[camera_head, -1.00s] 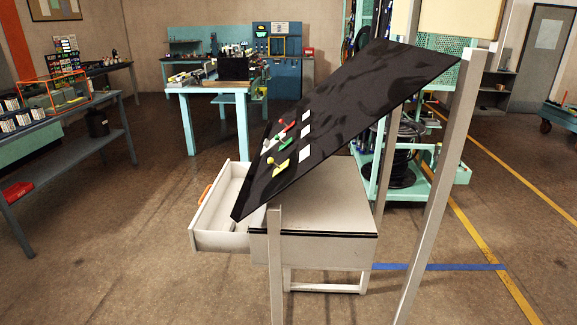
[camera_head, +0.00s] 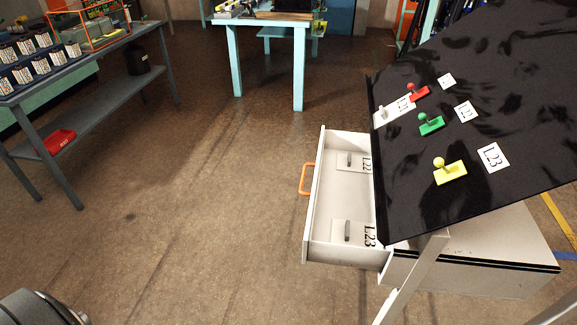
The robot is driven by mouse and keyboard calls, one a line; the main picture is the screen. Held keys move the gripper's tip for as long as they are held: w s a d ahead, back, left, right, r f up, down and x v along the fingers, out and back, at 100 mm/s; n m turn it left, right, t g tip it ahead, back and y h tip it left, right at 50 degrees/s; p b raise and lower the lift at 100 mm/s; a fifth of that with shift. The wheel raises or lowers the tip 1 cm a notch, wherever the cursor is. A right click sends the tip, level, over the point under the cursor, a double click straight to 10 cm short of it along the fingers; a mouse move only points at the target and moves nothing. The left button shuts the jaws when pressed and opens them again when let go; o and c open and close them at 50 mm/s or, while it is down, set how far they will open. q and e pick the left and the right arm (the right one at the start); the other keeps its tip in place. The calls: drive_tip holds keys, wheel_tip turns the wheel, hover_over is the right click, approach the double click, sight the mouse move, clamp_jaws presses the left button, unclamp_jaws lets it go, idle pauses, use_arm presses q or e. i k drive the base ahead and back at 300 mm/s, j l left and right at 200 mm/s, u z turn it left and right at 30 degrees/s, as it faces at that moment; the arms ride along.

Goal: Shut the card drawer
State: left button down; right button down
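The card drawer (camera_head: 347,253) is a white drawer pulled out to the left from a pale cabinet (camera_head: 480,275). An orange handle (camera_head: 305,179) is on its left front face. Inside lie white cards with grey knobs, one marked L23 (camera_head: 352,233) and one above it (camera_head: 352,162) whose label is partly cut off. The tilted black board (camera_head: 480,110) covers the cabinet side of the drawer. Neither gripper shows in view. A dark rounded part of mine is at the bottom left corner.
The board bears red (camera_head: 418,93), green (camera_head: 431,125) and yellow (camera_head: 450,173) pieces with white labels, plus a white card (camera_head: 393,111). A grey bench (camera_head: 100,88) stands at left. Floor left of the drawer is clear.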

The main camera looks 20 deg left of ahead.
sight(339, 194)
drive_tip(key=i+j, duration=0.15)
drive_tip(key=j, duration=0.25)
drive_tip(key=i+j, duration=0.1)
drive_tip(key=j, duration=0.3)
drive_tip(key=i+j, duration=0.15)
drive_tip(key=j, duration=0.25)
